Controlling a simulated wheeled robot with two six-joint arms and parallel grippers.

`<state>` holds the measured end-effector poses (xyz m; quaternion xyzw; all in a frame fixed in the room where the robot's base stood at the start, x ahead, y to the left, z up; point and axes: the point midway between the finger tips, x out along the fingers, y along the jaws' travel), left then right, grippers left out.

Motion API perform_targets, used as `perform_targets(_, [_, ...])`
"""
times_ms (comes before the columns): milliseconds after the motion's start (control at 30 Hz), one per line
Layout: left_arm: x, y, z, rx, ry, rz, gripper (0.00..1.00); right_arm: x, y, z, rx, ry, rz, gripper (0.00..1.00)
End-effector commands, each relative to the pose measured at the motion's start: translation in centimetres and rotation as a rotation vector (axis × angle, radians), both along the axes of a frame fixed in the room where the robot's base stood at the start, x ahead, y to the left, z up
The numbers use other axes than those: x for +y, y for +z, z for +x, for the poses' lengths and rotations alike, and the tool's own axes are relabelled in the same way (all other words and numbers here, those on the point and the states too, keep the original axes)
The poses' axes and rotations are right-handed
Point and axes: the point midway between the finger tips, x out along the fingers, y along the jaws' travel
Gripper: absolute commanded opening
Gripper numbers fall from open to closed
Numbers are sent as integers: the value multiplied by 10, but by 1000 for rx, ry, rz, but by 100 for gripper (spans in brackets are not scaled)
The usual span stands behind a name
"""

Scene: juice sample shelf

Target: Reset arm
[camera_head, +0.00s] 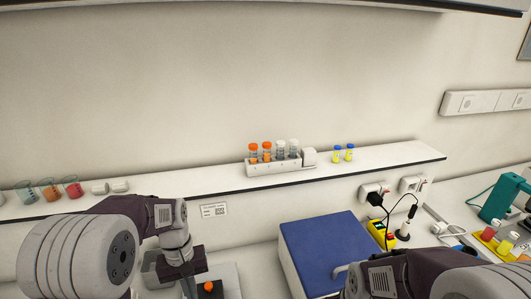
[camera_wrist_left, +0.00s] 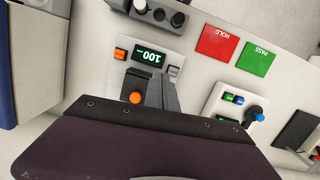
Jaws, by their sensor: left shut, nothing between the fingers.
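My left arm comes in from the left in the head view. My left gripper (camera_head: 189,288) points down over the counter, with its fingers partly cut off by the bottom edge.
A blue-lidded box (camera_head: 325,245) stands between my arms. Red HOLD (camera_wrist_left: 216,43) and green PASS (camera_wrist_left: 255,59) pads lie on the counter.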

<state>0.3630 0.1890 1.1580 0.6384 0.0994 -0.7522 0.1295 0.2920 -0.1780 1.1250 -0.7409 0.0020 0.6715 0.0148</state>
Motion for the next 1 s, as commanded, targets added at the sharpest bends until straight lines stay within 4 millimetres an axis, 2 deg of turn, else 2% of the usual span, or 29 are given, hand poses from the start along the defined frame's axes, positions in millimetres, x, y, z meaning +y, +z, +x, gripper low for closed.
perform_targets(33, [-3,-22,-9,-12,-17,2,0,0,-24,0,0,0,0,65])
perform_targets(100, [-7,-40,-22,-35,-47,6,0,0,-42,0,0,0,0,65])
perform_targets(200, [-12,-70,-44,-83,-105,14,0,0,-68,-1,0,0,0,65])
perform_targets(333, [-14,-100,-70,-153,-189,25,0,0,-85,-1,0,0,0,65])
perform_targets(467, [-11,-111,-85,-208,-263,36,0,0,-78,-1,0,0,0,65])
perform_targets(600, [-10,-110,-71,-265,-300,44,0,0,-77,0,0,0,0,65])
perform_targets(1000, [-10,-111,-71,-262,-299,43,0,0,-77,-1,0,0,0,65])
